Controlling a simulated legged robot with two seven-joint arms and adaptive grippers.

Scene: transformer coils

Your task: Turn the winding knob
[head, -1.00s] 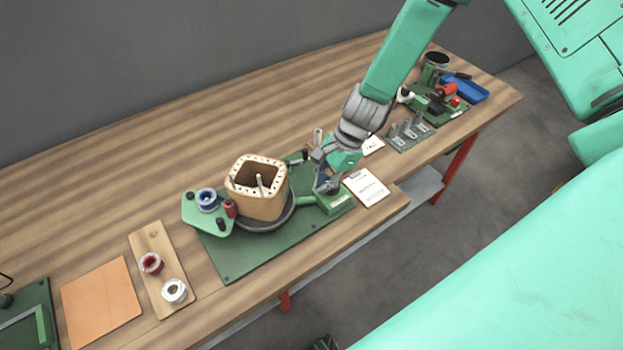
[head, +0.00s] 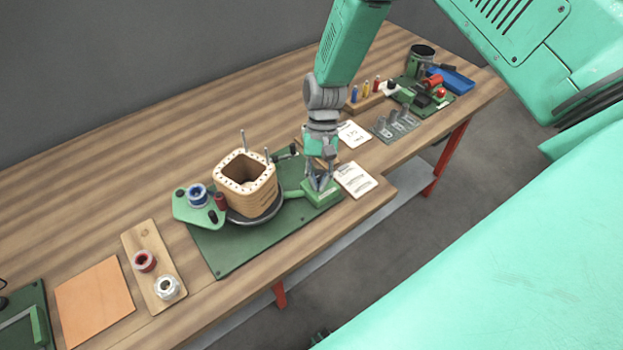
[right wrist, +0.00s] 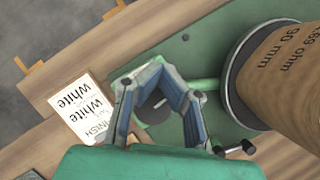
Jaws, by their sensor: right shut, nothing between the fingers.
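In the head view the green box (head: 322,194) stands at the right end of the green winding base (head: 222,262). My right gripper (head: 320,187) points down over this box, its fingertips together. In the right wrist view a dark round disc (right wrist: 154,108), which looks like the winding knob, shows beyond the shut fingers (right wrist: 158,66). Whether they touch it I cannot tell. The square tan coil former (head: 246,190) sits on the round dark turntable to the left; its side shows at the right of the wrist view (right wrist: 285,85). My left gripper is out of view.
A white paper card (head: 354,180) lies right of the box, close to my gripper. Bare tabletop lies behind.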

